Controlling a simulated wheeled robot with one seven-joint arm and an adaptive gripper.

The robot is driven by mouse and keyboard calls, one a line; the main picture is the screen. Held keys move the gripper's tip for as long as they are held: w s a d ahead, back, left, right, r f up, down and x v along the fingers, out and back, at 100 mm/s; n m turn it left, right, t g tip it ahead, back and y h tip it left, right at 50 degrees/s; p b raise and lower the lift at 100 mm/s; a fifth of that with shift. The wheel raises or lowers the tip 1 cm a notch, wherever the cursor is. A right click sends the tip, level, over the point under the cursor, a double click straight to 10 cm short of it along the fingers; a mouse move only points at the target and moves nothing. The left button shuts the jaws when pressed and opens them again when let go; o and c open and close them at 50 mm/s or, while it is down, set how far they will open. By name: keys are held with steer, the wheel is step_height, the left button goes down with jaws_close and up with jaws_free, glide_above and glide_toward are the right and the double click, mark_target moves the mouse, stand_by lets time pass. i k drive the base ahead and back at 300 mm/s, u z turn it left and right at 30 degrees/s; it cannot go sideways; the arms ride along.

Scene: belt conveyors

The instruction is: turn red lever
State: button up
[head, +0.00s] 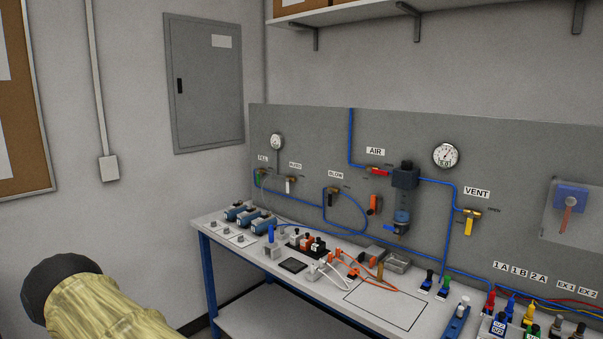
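The red lever (378,171) is on a valve in the blue air line, on the grey back panel just below the "AIR" label (376,151). It lies roughly level, to the left of a dark regulator unit (405,177). A yellow-sleeved part of my arm with a dark rounded end shows at the lower left, far from the lever and in front of the bench. My gripper is not in view, so I cannot see whether it is open or shut.
A workbench (205,228) stands below the panel, crowded with blue devices, cables and connectors. A yellow lever (469,225) hangs under the "VENT" label. A reddish handle (566,215) on a blue box sits at the right. A wall shelf (360,14) overhangs. Floor shows at the lower left.

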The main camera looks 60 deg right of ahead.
mark_target(371, 171)
steer(key=u, duration=0.35)
steer(key=k, duration=1.3)
steer(key=z, duration=0.4)
